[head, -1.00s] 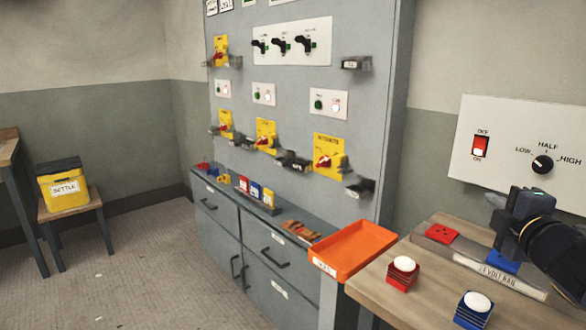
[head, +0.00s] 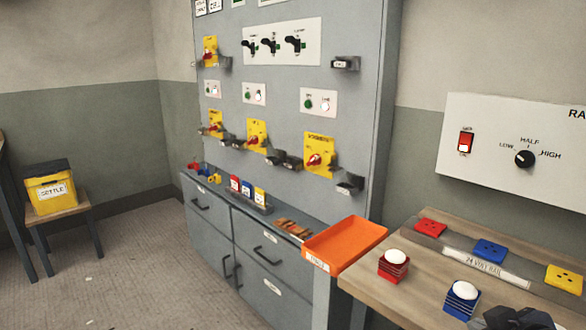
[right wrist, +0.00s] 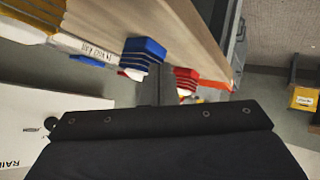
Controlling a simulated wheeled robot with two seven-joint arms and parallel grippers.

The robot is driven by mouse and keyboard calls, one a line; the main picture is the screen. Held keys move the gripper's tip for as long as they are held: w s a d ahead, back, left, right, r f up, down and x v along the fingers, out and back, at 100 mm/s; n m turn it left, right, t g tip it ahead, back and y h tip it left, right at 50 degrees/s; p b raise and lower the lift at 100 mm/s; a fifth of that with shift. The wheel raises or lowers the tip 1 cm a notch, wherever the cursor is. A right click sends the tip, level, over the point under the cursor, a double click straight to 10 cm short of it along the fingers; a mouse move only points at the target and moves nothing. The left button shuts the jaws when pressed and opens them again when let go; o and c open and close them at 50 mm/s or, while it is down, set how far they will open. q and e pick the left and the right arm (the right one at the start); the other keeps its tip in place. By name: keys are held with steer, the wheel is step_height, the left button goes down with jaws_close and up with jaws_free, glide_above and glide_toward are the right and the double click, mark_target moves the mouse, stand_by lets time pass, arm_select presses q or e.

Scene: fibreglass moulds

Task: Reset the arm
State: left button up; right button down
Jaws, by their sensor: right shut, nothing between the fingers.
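My right gripper (head: 515,318) shows only as a dark shape at the bottom edge of the head view, by the front of the wooden bench (head: 420,262). It is shut and empty. In the right wrist view the dark gripper body (right wrist: 165,135) fills the lower part, with the bench edge and the blue and red lamp blocks beyond it. My left gripper is out of view.
A red block (head: 393,267) and a blue block (head: 461,300), each with a white dome, stand on the bench. Red, blue and yellow sockets sit on the rail behind. An orange tray (head: 345,245) is left. A control panel (head: 510,150) hangs on the wall.

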steer(key=s+a+f+m+g+y, duration=0.5)
steer(key=s+a+f, duration=0.5)
steer(key=s+a, duration=0.15)
arm_select(q)
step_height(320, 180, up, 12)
steer(key=p, duration=1.2)
arm_select(e)
step_height(320, 180, up, 12)
steer(key=s, duration=0.1)
steer(key=shift+r, duration=0.2)
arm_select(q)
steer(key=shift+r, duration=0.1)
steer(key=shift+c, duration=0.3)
arm_select(e)
steer(key=shift+s+a, duration=0.1)
